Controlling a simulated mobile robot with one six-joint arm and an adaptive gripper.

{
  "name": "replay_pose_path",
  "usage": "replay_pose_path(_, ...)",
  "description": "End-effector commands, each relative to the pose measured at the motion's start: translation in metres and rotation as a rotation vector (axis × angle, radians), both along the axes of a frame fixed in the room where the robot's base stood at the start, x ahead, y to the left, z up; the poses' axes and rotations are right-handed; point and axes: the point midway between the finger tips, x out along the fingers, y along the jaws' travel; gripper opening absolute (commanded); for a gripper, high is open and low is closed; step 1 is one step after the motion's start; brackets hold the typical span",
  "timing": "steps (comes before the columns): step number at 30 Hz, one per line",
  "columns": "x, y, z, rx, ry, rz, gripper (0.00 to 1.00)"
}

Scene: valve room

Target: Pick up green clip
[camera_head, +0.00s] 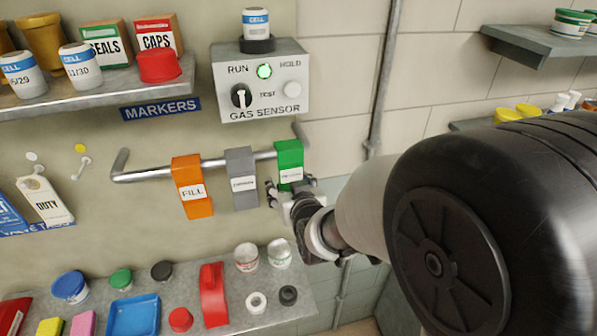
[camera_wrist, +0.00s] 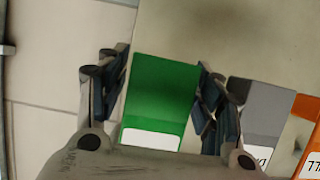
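The green clip (camera_head: 289,156) hangs on the metal rail, at the right of the grey clip (camera_head: 242,177) and the orange FILL clip (camera_head: 191,188). It has a white label near its lower end. My gripper (camera_head: 289,192) is at the green clip's lower end. In the wrist view the green clip (camera_wrist: 162,92) fills the space between the two fingers of my gripper (camera_wrist: 160,100), one on each side. The fingers are spread and look very near its sides; firm contact does not show. The grey clip (camera_wrist: 262,112) is just outside the right finger.
The metal rail (camera_head: 145,176) is fixed to the wall below the gas sensor box (camera_head: 262,82). A lower shelf (camera_head: 315,288) holds a red clip (camera_head: 212,295), a blue tray (camera_head: 133,314) and several lids and rings. An upper shelf (camera_head: 105,84) carries jars and boxes.

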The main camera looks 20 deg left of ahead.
Motion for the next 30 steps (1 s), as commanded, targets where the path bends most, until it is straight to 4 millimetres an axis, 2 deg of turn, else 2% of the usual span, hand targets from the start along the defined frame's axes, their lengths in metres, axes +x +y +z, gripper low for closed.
replay_pose_path(2, 0.000, 0.000, 0.000, 0.000, 0.000, 0.000, 0.52)
replay_pose_path(16, 0.000, 0.000, 0.000, 0.000, 0.000, 0.000, 0.21)
replay_pose_path(25, 0.000, 0.000, 0.003, 0.001, -0.001, 0.000, 0.21)
replay_pose_path(30, 0.000, 0.000, 0.016, 0.002, -0.003, 0.000, 0.21)
